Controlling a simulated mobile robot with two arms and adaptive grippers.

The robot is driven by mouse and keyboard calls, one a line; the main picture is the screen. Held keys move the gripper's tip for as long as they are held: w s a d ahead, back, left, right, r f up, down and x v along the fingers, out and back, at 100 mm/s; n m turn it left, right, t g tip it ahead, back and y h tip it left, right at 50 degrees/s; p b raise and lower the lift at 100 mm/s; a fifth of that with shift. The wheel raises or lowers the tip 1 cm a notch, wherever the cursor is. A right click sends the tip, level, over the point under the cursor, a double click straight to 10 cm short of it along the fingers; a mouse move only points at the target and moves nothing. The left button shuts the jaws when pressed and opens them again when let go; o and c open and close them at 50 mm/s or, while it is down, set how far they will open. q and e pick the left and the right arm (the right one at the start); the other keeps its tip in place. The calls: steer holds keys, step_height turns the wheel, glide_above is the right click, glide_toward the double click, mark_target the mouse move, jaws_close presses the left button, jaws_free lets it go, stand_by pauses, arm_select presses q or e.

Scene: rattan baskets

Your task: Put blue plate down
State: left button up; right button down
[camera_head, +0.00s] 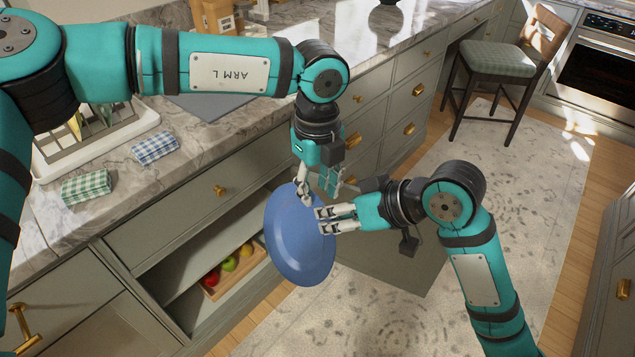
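The blue plate (292,245) hangs tilted, its face toward me, in front of the counter and above the floor. My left gripper (315,190) reaches down from above and is shut on the plate's top rim, with one finger across its face. My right gripper (322,220) comes in from the right at the plate's upper right edge. Its fingers overlap the plate's rim, close below the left gripper. Whether the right fingers grip the rim or only lie beside it I cannot tell.
A marble counter (190,160) carries a green checked cloth (86,187), a blue checked cloth (155,148) and a dish rack (95,140). Below, an open cabinet space (190,290) holds a wooden tray of fruit (230,272). A padded stool (497,57) stands at the back right.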

arm_select(q)
jaws_close()
steer(key=shift+d, duration=0.1)
arm_select(e)
steer(key=shift+a, duration=0.1)
arm_select(q)
steer(key=shift+w+r, duration=0.1)
arm_select(e)
steer(key=shift+s, duration=0.1)
steer(key=c, duration=1.4)
jaws_free()
